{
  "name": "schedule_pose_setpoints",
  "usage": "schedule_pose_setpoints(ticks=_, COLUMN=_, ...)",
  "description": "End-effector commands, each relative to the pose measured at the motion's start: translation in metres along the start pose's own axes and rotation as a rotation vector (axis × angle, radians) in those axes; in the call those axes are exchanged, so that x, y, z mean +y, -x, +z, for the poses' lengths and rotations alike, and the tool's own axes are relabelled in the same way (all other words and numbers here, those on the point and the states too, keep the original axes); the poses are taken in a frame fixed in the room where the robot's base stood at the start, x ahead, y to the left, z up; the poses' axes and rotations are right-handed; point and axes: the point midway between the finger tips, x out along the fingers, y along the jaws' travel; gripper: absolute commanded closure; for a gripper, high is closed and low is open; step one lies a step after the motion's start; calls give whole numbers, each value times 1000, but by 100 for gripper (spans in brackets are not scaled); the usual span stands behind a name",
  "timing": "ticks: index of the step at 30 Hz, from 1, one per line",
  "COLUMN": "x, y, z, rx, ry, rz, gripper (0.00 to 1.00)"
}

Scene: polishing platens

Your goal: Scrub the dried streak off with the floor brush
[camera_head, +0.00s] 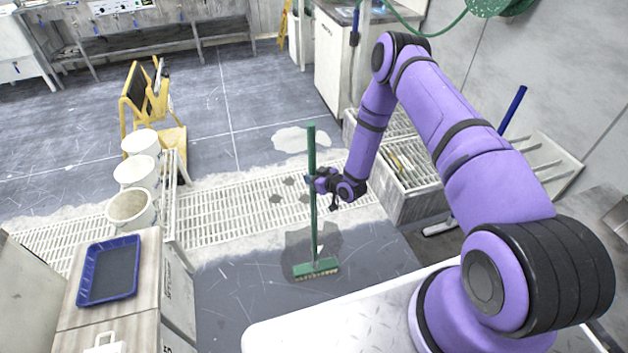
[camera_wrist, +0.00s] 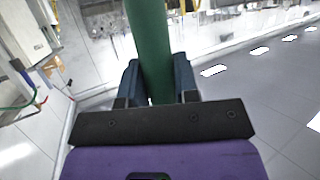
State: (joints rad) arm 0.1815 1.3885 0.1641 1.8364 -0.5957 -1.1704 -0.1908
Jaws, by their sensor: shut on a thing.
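The floor brush (camera_head: 312,205) has a long green handle and a green head (camera_head: 315,268) with pale bristles. It stands nearly upright, with its head low at the grey floor just in front of the slatted floor grate. My gripper (camera_head: 322,181) is shut on the handle about halfway up. In the wrist view the green handle (camera_wrist: 150,45) runs between the two dark fingers of my gripper (camera_wrist: 156,85). A darker grey patch (camera_head: 298,240) shows on the floor behind the head. I cannot tell whether this is the dried streak.
A blue tray (camera_head: 84,272) lies on the bench at left, with white buckets (camera_head: 130,208) beyond it. A yellow folding stand (camera_head: 150,108) is farther back. A crate (camera_head: 405,190) stands right of the grate. A pale puddle (camera_head: 290,139) lies behind the grate.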

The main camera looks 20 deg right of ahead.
Motion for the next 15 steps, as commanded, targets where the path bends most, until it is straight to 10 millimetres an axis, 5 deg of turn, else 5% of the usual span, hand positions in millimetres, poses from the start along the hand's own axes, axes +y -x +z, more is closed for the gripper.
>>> schedule_pose_setpoints(ticks=15, x=6, y=-9, z=-4, rx=0, ry=3, rz=0, gripper=100)
